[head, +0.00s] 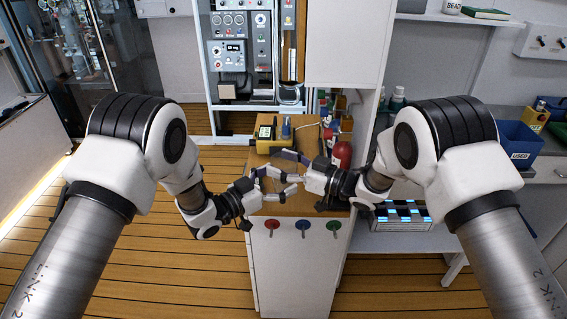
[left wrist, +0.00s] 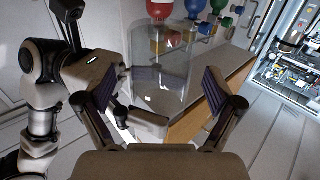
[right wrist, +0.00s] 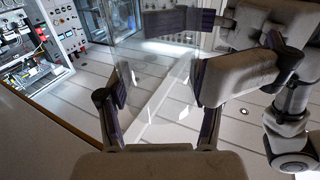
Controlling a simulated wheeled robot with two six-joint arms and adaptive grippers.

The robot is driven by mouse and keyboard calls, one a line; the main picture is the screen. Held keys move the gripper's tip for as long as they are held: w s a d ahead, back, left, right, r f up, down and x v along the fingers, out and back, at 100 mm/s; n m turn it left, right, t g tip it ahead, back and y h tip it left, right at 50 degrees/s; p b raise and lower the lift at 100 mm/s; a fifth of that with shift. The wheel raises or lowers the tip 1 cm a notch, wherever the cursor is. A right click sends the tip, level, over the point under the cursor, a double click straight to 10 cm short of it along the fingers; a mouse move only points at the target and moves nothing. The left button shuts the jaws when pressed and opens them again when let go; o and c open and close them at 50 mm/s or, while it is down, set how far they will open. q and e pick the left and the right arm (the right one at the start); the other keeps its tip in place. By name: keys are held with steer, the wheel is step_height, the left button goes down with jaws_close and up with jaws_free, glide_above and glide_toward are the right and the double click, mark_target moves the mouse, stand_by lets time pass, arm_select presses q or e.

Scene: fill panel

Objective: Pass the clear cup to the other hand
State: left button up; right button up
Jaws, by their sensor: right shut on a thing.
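The clear cup (left wrist: 163,72) is see-through and shows between the fingers of my left gripper (left wrist: 160,100) in the left wrist view. Those fingers are spread, with a visible gap on the cup's left side. In the right wrist view, the clear cup (right wrist: 155,85) is between the fingers of my right gripper (right wrist: 160,88), which is shut on it. In the head view, my left gripper (head: 271,184) and my right gripper (head: 279,166) meet above the front of the wooden-topped cabinet. The cup is too faint there to outline, and fingers partly cover it.
The cabinet top (head: 262,208) lies beneath the grippers. Open floor lies to the left.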

arm_select(q)
steer(key=shift+a, duration=0.1)
steer(key=v, duration=1.1)
steer(key=s+a+f+n+g+y, duration=0.25)
steer(key=s+a+f+y, duration=0.2)
steer(key=f, duration=0.35)
steer(key=s+a+f+n+g+y, duration=0.1)
steer(key=s+a+f+n+y, duration=0.3)
steer(key=f, duration=0.4)
steer(key=s+a+f+n+g+y, duration=0.2)
steer(key=s+f+g, duration=0.2)
steer(key=s, duration=0.8)
steer(key=s+a+f+n+g+y, duration=0.1)
steer(key=s+a+f+g+y, duration=0.2)
steer(key=s, duration=0.9)
step_height(320, 180, down, 4)
steer(key=shift+s+r+n+g, duration=0.1)
steer(key=shift+s+n+g, duration=0.25)
steer(key=shift+g, duration=0.3)
